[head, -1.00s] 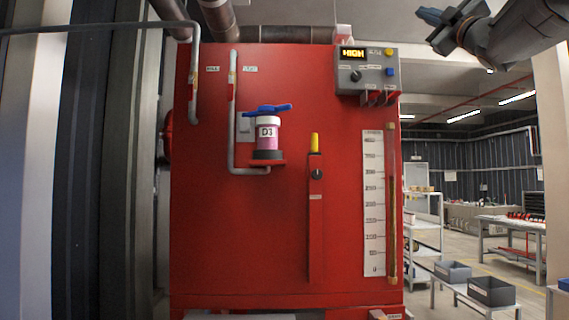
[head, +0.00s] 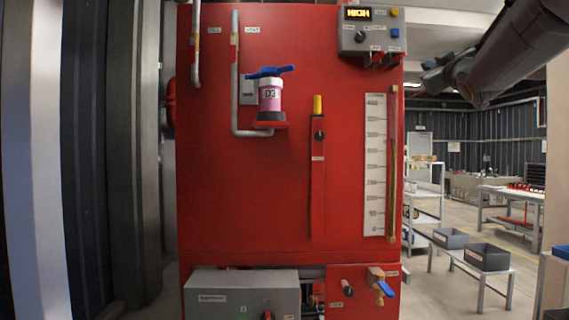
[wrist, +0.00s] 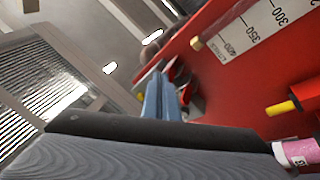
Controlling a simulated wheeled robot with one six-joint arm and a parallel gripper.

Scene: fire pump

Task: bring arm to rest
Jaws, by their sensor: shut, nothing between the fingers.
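My arm reaches in from the upper right of the head view. My gripper (head: 432,76) is at its end, in the air right of the red fire pump cabinet (head: 245,190). It looks apart from the cabinet and its control box (head: 370,35). In the wrist view two blue-grey fingers (wrist: 160,97) lie close together, with nothing seen between them. The cabinet's red face (wrist: 235,65) fills the right of that view.
A pink canister marked D3 (head: 270,98) with a blue handle sits on the cabinet front. A yellow-tipped lever (head: 318,105) and a white scale (head: 374,165) are beside it. A grey box (head: 240,298) is below. Benches with grey bins (head: 488,257) stand at right.

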